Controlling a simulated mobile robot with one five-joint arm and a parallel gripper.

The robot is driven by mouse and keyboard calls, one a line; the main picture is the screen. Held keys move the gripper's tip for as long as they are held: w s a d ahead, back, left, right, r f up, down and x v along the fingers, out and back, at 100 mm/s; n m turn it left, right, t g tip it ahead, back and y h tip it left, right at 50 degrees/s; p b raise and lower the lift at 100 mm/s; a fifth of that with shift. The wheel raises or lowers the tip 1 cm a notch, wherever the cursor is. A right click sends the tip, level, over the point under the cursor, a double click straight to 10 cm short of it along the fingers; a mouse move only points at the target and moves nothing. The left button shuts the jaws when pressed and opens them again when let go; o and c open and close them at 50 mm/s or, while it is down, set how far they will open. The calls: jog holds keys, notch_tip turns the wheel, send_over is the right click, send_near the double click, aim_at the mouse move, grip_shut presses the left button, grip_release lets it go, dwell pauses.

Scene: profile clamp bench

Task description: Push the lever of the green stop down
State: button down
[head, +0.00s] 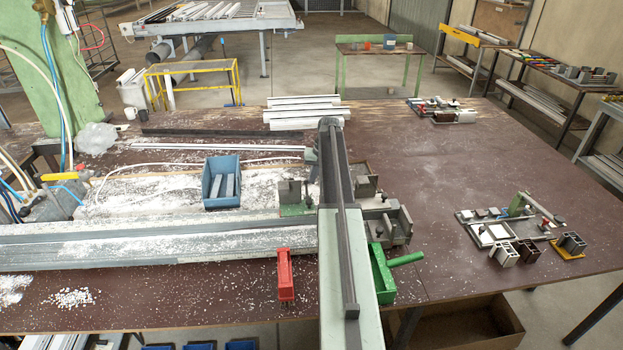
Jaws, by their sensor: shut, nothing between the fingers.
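The green stop (382,277) sits at the right front of the profile bed, just right of my arm. Its green lever (406,259) sticks out to the right, with a slight upward slant and its grip end free. My arm runs from the bottom middle of the head view toward the back, past the left side of the green stop, and covers part of the bench there. I cannot make out my gripper's fingers; the far end of my arm seems to hide them. Nothing of mine is seen touching the lever.
A red stop (285,275) sits left of my arm. Grey clamp blocks (390,222) stand behind the green stop. A blue bin (221,183) stands on the chip-covered left side. A fixture plate with small parts (480,229) lies at right. The brown tabletop (450,190) between is clear.

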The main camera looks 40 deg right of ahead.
jog(key=shift+r, duration=0.1)
jog(key=s+a+p+v, duration=0.1)
jog(key=p+v, duration=0.8)
jog(key=shift+s+d+r, duration=0.15)
jog(key=shift+s+r, duration=0.15)
jog(key=shift+w+f, duration=0.1)
jog(key=shift+w, duration=0.05)
